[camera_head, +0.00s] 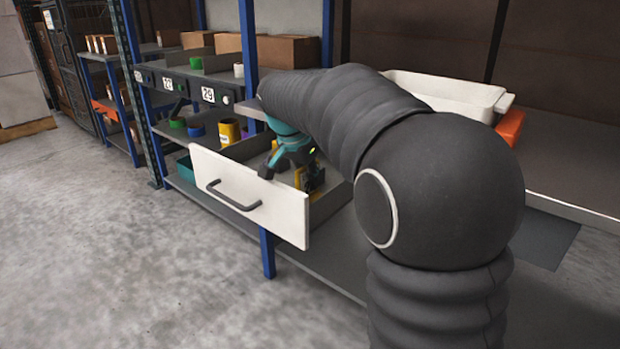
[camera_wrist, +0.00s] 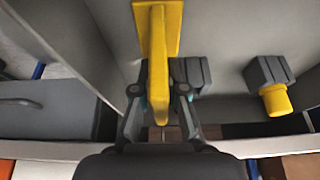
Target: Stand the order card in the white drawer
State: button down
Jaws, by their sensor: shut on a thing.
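The white drawer (camera_head: 249,198) is pulled out of the rack, with a dark handle on its front. My gripper (camera_head: 312,180) is low inside the drawer, behind the front panel. In the wrist view my gripper (camera_wrist: 159,100) is shut on a yellow piece (camera_wrist: 158,65), which I take to be the order card. It has a narrow upright part between the fingers and a flat, wider part at its far end. It also shows yellow in the head view (camera_head: 318,180). I cannot tell whether it touches the drawer floor.
Grey blocks (camera_wrist: 192,72) stand beside the card, and a yellow cylinder (camera_wrist: 277,101) lies to the right. A white bin (camera_head: 445,92) and an orange bin (camera_head: 511,126) are at right. The floor at left is clear.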

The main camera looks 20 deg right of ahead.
jog(key=shift+f, duration=0.1)
jog(key=c, duration=1.2)
grip_release()
jog(key=p+v, duration=0.1)
jog(key=v, duration=1)
jog(key=shift+r+p, duration=0.35)
jog(key=shift+r, duration=0.05)
jog(key=shift+a+r, duration=0.15)
jog(key=shift+r, duration=0.1)
jog(key=s+d+f+n+t+y, duration=0.1)
jog(key=s+f+n, duration=0.4)
jog(key=s, duration=0.9)
jog(key=s+d+f+n+t+y, duration=0.1)
jog(key=s+f+n, duration=0.4)
jog(key=s+f, duration=0.5)
jog(key=s+y, duration=0.1)
jog(key=s, duration=0.3)
jog(key=shift+f+n+t+y, duration=0.3)
jog(key=shift+n+t, duration=0.1)
